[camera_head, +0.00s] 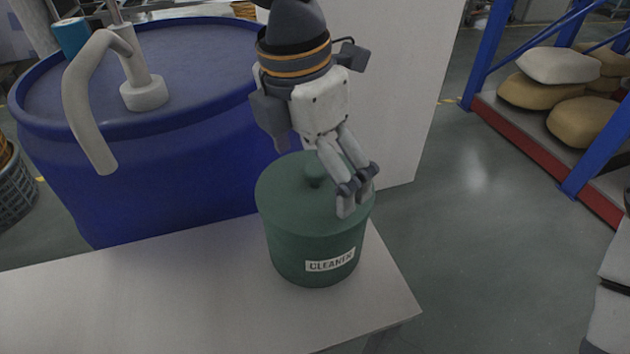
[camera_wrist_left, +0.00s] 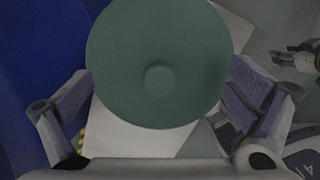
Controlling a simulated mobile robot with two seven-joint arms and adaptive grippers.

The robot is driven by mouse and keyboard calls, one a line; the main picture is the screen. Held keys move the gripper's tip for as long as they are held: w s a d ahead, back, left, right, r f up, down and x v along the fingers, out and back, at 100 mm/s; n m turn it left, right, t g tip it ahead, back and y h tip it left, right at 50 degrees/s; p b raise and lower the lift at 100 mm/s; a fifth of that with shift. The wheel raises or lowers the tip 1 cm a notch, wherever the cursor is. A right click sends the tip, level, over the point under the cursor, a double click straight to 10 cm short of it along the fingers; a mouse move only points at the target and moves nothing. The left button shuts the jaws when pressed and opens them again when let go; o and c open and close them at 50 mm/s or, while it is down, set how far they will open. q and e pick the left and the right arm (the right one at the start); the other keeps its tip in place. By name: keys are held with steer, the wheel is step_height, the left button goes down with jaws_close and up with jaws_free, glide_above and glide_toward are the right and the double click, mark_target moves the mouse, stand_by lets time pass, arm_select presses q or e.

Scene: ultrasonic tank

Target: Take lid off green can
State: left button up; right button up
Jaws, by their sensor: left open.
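The green can (camera_head: 315,255) with a "CLEANER" label stands upright at the table's right end. Its round green lid (camera_head: 285,195) sits on top, with a small knob (camera_head: 315,181) in the middle. In the left wrist view the lid (camera_wrist_left: 125,45) fills the upper middle, and its knob (camera_wrist_left: 159,80) lies between the fingers. My left gripper (camera_head: 357,197) is open and empty, pointing down above the lid's right part in the head view. Whether a finger touches the lid is unclear. What seems to be my right gripper (camera_wrist_left: 300,58) shows small at the wrist view's right edge; its opening is unclear.
A white table (camera_head: 150,290) carries the can and is bare to its left. A big blue drum (camera_head: 170,180) with a grey pump spout (camera_head: 85,105) stands behind. A blue and red rack with sacks (camera_head: 555,92) is at the back right.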

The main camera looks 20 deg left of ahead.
arm_select(q)
steer(key=c, duration=2.2)
jaws_close()
steer(key=shift+f, duration=0.15)
